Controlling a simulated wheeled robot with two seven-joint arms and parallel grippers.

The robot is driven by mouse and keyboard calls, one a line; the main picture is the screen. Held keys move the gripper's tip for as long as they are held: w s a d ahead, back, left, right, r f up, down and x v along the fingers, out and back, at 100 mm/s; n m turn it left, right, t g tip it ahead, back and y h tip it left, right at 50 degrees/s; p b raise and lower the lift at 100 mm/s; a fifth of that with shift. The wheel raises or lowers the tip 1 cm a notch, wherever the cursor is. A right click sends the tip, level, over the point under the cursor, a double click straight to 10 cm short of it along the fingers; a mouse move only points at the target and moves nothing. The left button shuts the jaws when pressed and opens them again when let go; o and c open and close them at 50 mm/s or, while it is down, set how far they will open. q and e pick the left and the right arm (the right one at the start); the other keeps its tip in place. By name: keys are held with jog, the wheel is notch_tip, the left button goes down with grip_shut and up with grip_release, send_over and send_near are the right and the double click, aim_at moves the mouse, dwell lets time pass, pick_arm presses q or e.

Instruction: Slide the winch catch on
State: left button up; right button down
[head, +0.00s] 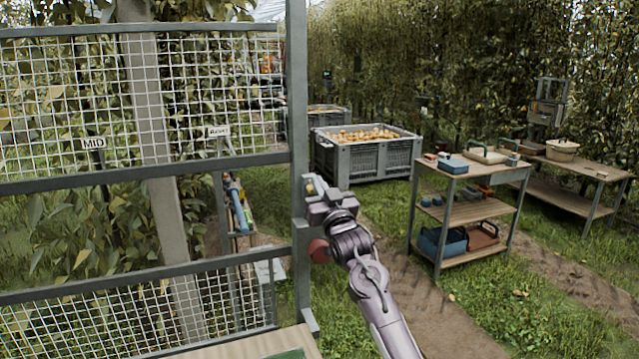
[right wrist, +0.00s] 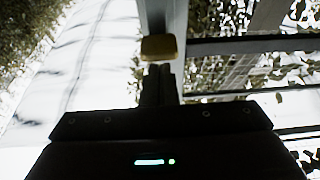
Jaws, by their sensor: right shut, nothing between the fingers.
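My right gripper (head: 316,190) is at the grey upright post (head: 299,120) of the mesh frame, with its arm coming up from the lower right. In the right wrist view its dark fingers (right wrist: 158,84) are together and empty. A small tan block (right wrist: 158,48) on the post sits just beyond the fingertips; I cannot tell whether they touch. I cannot tell for sure whether this block is the winch catch. A round red knob (head: 319,250) is at the post below the gripper, partly beside my arm. My left gripper is not in view.
A grey crate of pears (head: 385,160) stands behind. A tool cart (head: 465,213) and a wooden bench (head: 570,200) stand at the right. Grass and a dirt path lie between.

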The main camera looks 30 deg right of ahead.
jog(key=shift+f, duration=0.25)
notch_tip(320, 180, down, 4)
jog(key=shift+r+b, duration=0.1)
jog(key=shift+b, duration=1.1)
notch_tip(320, 180, up, 5)
jog(key=p, duration=0.4)
jog(key=b+v, duration=0.5)
jog(key=v, duration=0.5)
jog(key=shift+f, duration=0.3)
